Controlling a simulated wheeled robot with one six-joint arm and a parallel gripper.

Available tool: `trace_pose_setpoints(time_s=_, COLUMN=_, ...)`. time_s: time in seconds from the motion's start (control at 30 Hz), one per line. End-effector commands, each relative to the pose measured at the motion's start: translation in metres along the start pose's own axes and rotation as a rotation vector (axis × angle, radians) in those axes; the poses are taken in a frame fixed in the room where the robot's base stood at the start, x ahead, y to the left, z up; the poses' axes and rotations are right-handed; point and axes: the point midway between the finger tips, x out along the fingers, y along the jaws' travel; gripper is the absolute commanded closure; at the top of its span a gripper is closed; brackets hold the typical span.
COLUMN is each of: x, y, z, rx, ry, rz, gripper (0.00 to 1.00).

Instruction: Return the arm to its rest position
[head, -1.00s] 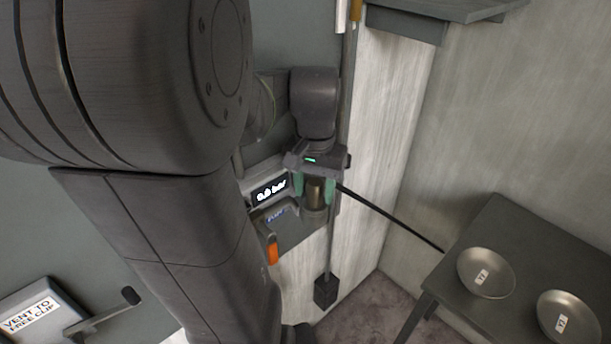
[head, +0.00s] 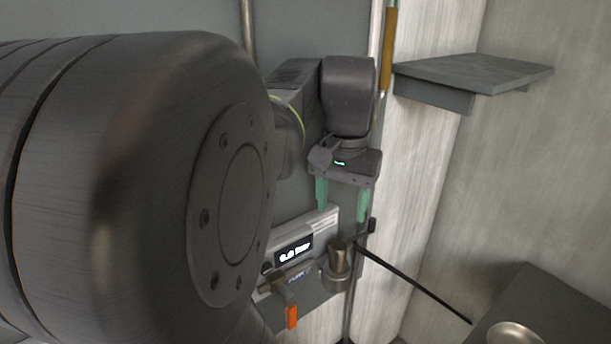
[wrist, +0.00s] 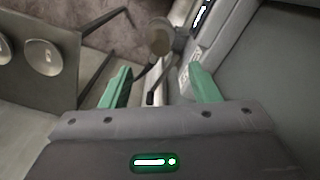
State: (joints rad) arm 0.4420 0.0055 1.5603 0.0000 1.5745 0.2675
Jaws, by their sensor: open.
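My gripper (head: 342,198) is open and empty, with its two green fingers spread and pointing down. In the head view it hangs above a metal cylinder (head: 339,258) in a holder on the wall unit, apart from it. The gripper also shows in the wrist view (wrist: 160,88), with nothing between the fingers. My arm's large dark links cover the left part of the head view and hide what lies behind them.
A wall panel with a lit display (head: 294,249) and an orange-tipped handle (head: 291,316) is below the gripper. A thin black rod (head: 415,281) slants right. A shelf (head: 480,72) is at upper right.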

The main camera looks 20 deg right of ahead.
Motion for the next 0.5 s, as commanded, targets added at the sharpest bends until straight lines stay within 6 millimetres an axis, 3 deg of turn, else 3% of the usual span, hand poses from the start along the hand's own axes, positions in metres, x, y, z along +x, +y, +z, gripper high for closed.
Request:
trace_pose_setpoints(time_s=0.2, x=-0.018, y=0.0, z=0.0, rx=0.0, ry=0.0, rz=0.0, gripper=0.44)
trace_pose_setpoints(time_s=0.5, x=-0.02, y=0.0, z=0.0, rx=0.0, ry=-0.001, rz=0.0, gripper=0.44)
